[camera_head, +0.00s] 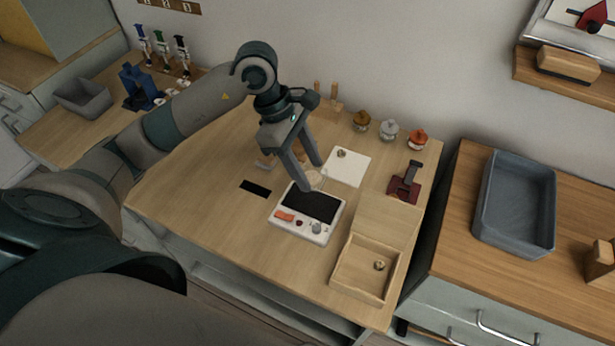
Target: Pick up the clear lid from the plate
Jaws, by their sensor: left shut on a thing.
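A small white device with a dark flat plate (312,205) on top stands on the wooden table, with an orange part and knobs along its front. A pale, clear round thing, seemingly the clear lid (315,180), shows at the plate's back edge. My left gripper (311,177) points down at it, with its fingers on either side, and is shut on it. The lid is small and partly hidden by a finger, so I cannot tell whether it touches the plate. My right gripper is not in view.
A white sheet (347,167) with a small item lies behind the device. A dark red stand (405,184) and an open wooden box (366,268) are to the right. Several small jars (389,131) line the back. A black strip (256,189) lies left; the table's front left is clear.

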